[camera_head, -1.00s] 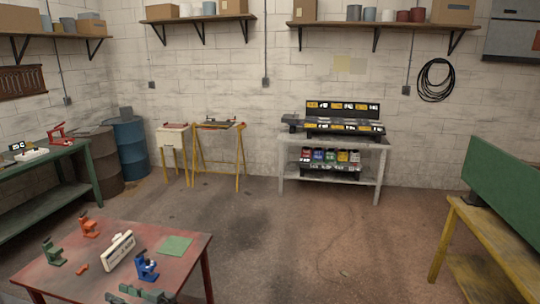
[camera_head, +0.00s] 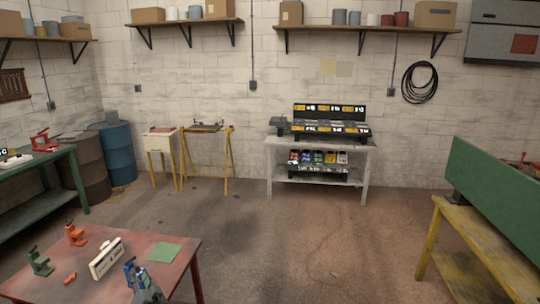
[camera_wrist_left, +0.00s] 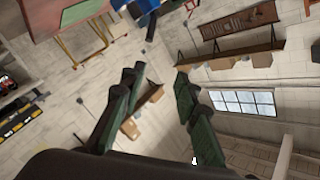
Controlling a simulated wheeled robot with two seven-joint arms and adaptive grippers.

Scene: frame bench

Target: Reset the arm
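My left gripper (camera_head: 147,287) shows at the bottom of the head view, at the front edge of the red table (camera_head: 192,262). It stands in front of a blue clamp-like piece (camera_head: 129,271) and hides part of it. In the left wrist view my left gripper (camera_wrist_left: 159,78) has its two dark green fingers well apart. Nothing shows held between them; only the distant wall and shelf lie behind. My right gripper is in neither view.
On the red table are a green piece (camera_head: 40,263), an orange piece (camera_head: 75,235), a white labelled block (camera_head: 106,258) and a green square (camera_head: 165,252). A yellow bench with a green panel (camera_head: 500,195) stands at right.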

